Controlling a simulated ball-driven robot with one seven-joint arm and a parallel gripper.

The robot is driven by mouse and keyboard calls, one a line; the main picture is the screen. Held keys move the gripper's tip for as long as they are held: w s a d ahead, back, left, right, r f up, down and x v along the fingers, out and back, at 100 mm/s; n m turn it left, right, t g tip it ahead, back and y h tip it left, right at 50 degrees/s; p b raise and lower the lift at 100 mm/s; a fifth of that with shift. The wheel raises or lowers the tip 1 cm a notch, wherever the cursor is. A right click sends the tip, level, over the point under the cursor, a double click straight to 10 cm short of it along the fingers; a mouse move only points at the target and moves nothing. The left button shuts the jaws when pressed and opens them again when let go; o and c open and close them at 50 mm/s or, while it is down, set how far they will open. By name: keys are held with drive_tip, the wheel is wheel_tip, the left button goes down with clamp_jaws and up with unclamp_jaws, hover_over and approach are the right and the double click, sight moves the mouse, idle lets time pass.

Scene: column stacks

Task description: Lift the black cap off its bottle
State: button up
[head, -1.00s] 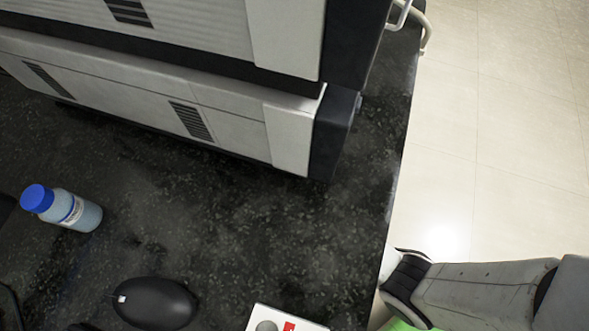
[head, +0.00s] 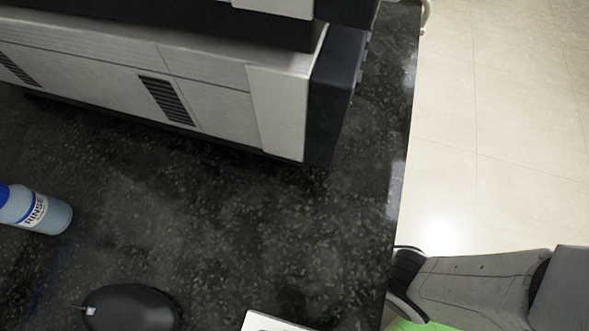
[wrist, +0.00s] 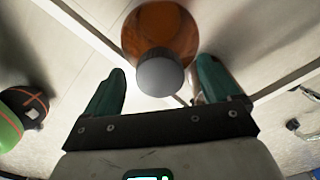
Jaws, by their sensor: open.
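An amber bottle (wrist: 160,30) shows in the wrist view at the top middle, seen from its cap end. Its dark grey-black cap (wrist: 160,75) points toward my gripper (wrist: 162,68). My gripper is open, with one green finger on each side of the cap. A gap shows between each finger and the cap, and I cannot tell how deep the cap sits between them. The amber bottle and my gripper are not in the head view.
In the head view, a stacked grey-and-black machine (head: 215,85) stands on a dark speckled counter (head: 230,230). A blue-capped bottle labelled RINSE (head: 45,214), a black mouse (head: 130,308) and a white object (head: 268,322) are also there. Pale floor (head: 500,130) lies right of the counter.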

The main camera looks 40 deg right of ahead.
drive_tip(key=c, duration=1.1)
drive_tip(key=shift+r, duration=0.15)
drive_tip(key=shift+r+p, duration=0.4)
drive_tip(key=shift+r, duration=0.25)
drive_tip(key=s+r+p, duration=0.2)
drive_tip(key=s+r, duration=0.1)
drive_tip(key=s, duration=0.1)
drive_tip(key=s+d+r+p, duration=0.1)
drive_tip(key=s+r+p, duration=0.2)
drive_tip(key=s+r, duration=0.1)
drive_tip(key=s+d+r+p, duration=0.1)
drive_tip(key=s+r+p, duration=0.2)
drive_tip(key=s+r, duration=0.1)
drive_tip(key=shift+s+r, duration=0.2)
drive_tip(key=shift+s, duration=0.7)
